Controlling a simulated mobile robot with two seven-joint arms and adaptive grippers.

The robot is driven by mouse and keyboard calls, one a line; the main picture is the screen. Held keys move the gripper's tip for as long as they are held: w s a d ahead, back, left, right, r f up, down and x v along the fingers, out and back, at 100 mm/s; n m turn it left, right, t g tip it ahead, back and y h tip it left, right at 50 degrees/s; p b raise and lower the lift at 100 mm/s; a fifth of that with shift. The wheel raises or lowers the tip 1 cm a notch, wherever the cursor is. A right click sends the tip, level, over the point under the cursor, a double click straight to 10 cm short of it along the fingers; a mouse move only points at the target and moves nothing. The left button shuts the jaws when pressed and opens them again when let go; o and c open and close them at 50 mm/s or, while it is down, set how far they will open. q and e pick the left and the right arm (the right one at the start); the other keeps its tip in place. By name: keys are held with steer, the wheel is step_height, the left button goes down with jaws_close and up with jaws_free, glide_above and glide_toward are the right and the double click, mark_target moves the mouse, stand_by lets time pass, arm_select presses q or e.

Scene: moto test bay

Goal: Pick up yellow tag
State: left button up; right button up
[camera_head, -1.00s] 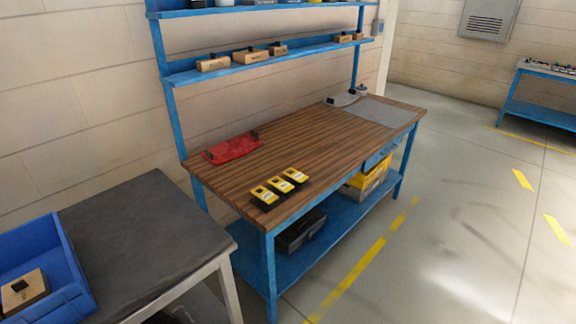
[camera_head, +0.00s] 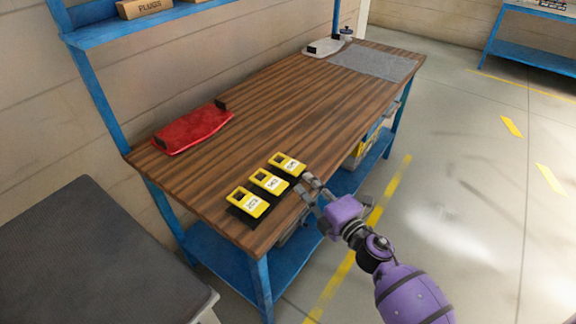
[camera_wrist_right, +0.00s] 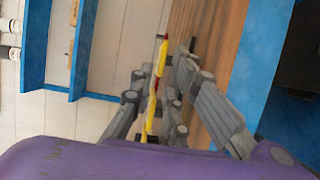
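Three yellow tags with white labels and dark parts lie in a row near the front edge of the wooden bench: a near one (camera_head: 248,203), a middle one (camera_head: 269,183) and a far one (camera_head: 288,163). My right gripper (camera_head: 307,185) is just right of the middle and far tags, at the bench's front edge, open and empty. In the right wrist view its fingers (camera_wrist_right: 155,85) are apart, with yellow tags (camera_wrist_right: 149,105) seen edge-on beyond and between them. I cannot tell which tag it lines up with. My left gripper is not in view.
A grey mat (camera_head: 372,62) covers the far end. A blue shelf (camera_head: 150,24) runs above the back. A dark-topped table (camera_head: 75,255) stands at left. The bench's middle is clear.

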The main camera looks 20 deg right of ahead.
mark_target(296, 170)
steer(key=x, duration=0.6)
steer(key=shift+w+a+f, duration=0.2)
steer(key=shift+w+a, duration=0.05)
steer(key=shift+a, duration=0.1)
jaws_close()
